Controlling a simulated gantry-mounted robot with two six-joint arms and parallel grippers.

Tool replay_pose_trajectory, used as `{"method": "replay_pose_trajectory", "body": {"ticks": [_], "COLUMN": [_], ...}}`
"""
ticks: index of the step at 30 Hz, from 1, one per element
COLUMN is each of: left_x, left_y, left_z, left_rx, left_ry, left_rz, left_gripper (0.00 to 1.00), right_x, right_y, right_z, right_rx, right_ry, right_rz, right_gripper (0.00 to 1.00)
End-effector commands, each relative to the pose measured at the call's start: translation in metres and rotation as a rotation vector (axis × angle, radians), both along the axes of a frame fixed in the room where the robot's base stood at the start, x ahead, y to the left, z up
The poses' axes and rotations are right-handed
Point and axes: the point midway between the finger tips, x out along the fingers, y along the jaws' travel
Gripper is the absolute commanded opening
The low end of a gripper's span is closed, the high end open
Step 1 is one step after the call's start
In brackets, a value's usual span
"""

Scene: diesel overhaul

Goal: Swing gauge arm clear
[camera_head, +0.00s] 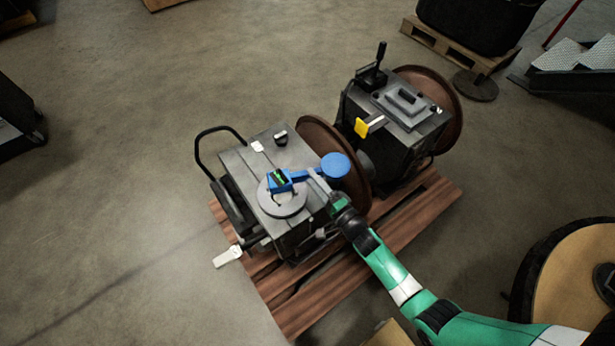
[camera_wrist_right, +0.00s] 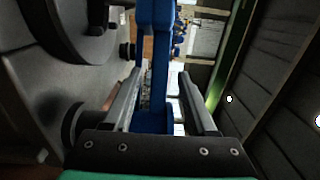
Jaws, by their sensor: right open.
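The blue gauge arm (camera_head: 303,175) lies over the top of the near grey machine. Its round blue disc (camera_head: 335,166) points toward the rusty wheel, and its other end sits at the grey round plate (camera_head: 283,203). My right gripper (camera_head: 318,180) is at the arm, just below the disc in the head view. In the right wrist view the blue arm (camera_wrist_right: 158,55) runs between the two open fingers of my right gripper (camera_wrist_right: 160,98). I cannot tell whether a finger touches it. My left gripper is not in view.
The near grey machine (camera_head: 235,163) and a second dark machine (camera_head: 415,110) stand on a wooden pallet (camera_head: 300,305). A rusty wheel (camera_head: 318,135) rises close behind the gauge disc. A black hoop handle (camera_head: 203,137) is at the left.

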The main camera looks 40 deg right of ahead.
Motion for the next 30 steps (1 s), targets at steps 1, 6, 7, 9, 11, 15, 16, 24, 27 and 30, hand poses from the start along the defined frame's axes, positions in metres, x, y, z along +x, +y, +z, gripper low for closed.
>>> {"method": "replay_pose_trajectory", "body": {"ticks": [1,6,7,9,11,15,16,24,27,30], "left_x": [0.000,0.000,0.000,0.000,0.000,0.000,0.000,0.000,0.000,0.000], "left_y": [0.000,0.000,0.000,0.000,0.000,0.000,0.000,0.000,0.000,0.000], "left_z": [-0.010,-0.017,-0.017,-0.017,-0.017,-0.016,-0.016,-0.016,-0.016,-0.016], "left_rx": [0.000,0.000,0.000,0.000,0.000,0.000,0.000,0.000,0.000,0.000], "left_ry": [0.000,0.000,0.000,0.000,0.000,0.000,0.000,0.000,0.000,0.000], "left_rz": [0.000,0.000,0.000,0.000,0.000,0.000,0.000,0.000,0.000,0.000], "left_gripper": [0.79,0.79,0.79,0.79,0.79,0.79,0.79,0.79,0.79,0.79], "right_x": [0.010,0.029,0.031,0.033,0.033,0.033,0.033,0.033,0.033,0.032], "right_y": [-0.001,-0.004,-0.004,-0.004,-0.005,-0.005,-0.005,-0.005,-0.005,-0.005], "right_z": [-0.004,-0.002,-0.001,0.000,0.000,0.000,0.000,0.000,0.000,0.000], "right_rx": [-0.002,-0.001,-0.001,-0.002,-0.001,-0.001,-0.001,-0.001,-0.001,-0.001], "right_ry": [-0.002,0.000,0.000,0.000,0.000,0.001,0.001,0.001,0.000,0.000], "right_rz": [0.001,0.001,0.001,0.001,0.001,0.001,0.001,0.001,0.001,0.001], "right_gripper": [0.57,0.57,0.57,0.57,0.57,0.57,0.52,0.04,0.00,0.00]}}
